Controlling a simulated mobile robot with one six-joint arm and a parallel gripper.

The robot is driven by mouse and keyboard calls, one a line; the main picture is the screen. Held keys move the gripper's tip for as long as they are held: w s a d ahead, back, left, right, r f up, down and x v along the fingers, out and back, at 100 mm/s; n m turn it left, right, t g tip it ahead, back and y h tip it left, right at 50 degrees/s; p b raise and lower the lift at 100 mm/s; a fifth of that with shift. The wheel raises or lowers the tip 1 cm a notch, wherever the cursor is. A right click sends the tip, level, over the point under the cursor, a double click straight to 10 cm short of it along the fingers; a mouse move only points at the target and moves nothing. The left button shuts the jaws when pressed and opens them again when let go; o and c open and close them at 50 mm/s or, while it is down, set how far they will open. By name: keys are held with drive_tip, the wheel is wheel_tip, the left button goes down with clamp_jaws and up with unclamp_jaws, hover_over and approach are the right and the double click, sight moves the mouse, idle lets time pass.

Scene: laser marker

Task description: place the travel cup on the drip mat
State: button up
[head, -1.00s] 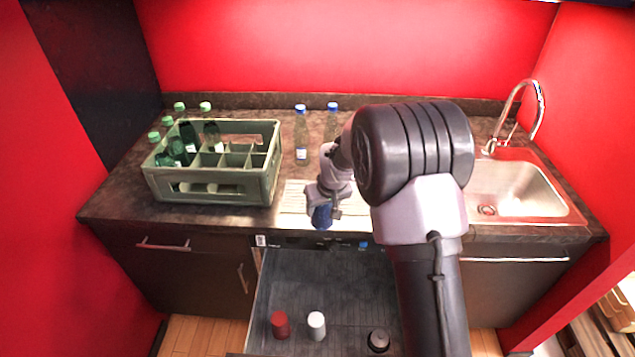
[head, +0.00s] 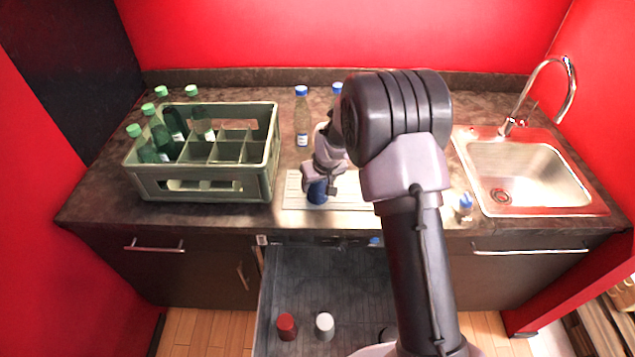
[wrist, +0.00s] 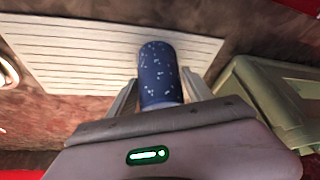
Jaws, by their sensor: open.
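The travel cup (head: 317,193) is dark blue with pale specks. It appears to stand upright on the white ribbed drip mat (head: 291,190) at the counter's front, near the mat's middle. My gripper (head: 318,180) is at the cup from above and behind, with its arm covering the mat's right part in the head view. In the wrist view the cup (wrist: 160,75) lies between the two open fingers, with the pale mat (wrist: 75,55) beyond it. Whether the fingers touch the cup is hard to tell.
A green crate (head: 205,190) with several bottles stands left of the mat. A blue-capped bottle (head: 302,120) stands behind it. The sink (head: 535,175) is at right, with a small blue-topped item (head: 463,207) beside it. Below, an open drawer (head: 290,285) holds a red cup (head: 286,326) and a white cup (head: 324,325).

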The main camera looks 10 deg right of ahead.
drive_tip(key=shift+o, duration=1.1)
drive_tip(key=shift+r+p, duration=0.4)
drive_tip(key=s+r+m+p, duration=0.1)
drive_tip(key=s+r, duration=0.5)
drive_tip(key=r, duration=0.5)
drive_tip(key=s+r+m+p, duration=0.1)
drive_tip(key=s+r, duration=0.5)
drive_tip(key=r, duration=0.4)
drive_tip(key=s+a+r+m, duration=0.1)
drive_tip(key=s+r+m, duration=0.1)
drive_tip(key=s, duration=1)
drive_tip(key=s+r+m+t+y, duration=0.1)
drive_tip(key=s+r, duration=0.3)
drive_tip(key=s, duration=0.8)
drive_tip(key=shift+s+a+r+m, duration=0.15)
drive_tip(key=shift+a+r+m, duration=0.25)
drive_tip(key=shift+m, duration=0.4)
